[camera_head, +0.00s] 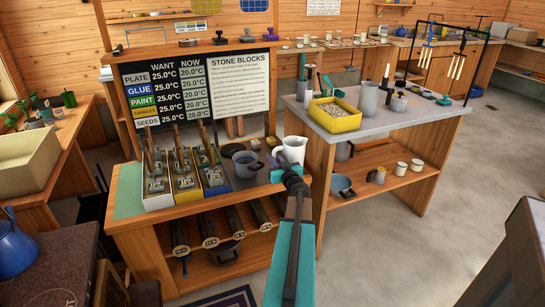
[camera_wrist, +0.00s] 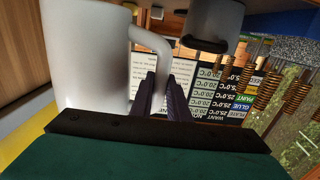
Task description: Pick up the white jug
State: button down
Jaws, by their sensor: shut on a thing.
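The white jug (camera_head: 291,149) is upright at the right end of the near bench, beside a dark grey pot (camera_head: 246,164). In the wrist view the jug (camera_wrist: 85,55) fills the upper left, with its handle (camera_wrist: 152,43) curving down toward my fingers. My gripper (camera_head: 291,180) is in front of the jug in the head view. In the wrist view my gripper's dark fingers (camera_wrist: 164,95) are shut on the lower part of the handle. I cannot tell whether the jug's base touches the bench.
Trays of wooden-handled tools (camera_head: 184,182) stand left of the pot. A temperature board (camera_head: 165,95) and a stone-blocks sign (camera_head: 239,84) stand behind. A grey-topped table (camera_head: 405,125) with a yellow tray (camera_head: 334,115) is close on the right. Open floor (camera_head: 420,240) lies front right.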

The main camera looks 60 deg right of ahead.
jog(key=shift+s+a+r, duration=0.25)
jog(key=shift+s+a, duration=0.8)
jog(key=shift+a, duration=0.1)
jog(key=shift+s+a, duration=0.15)
jog(key=shift+s, duration=0.1)
dwell(1.3)
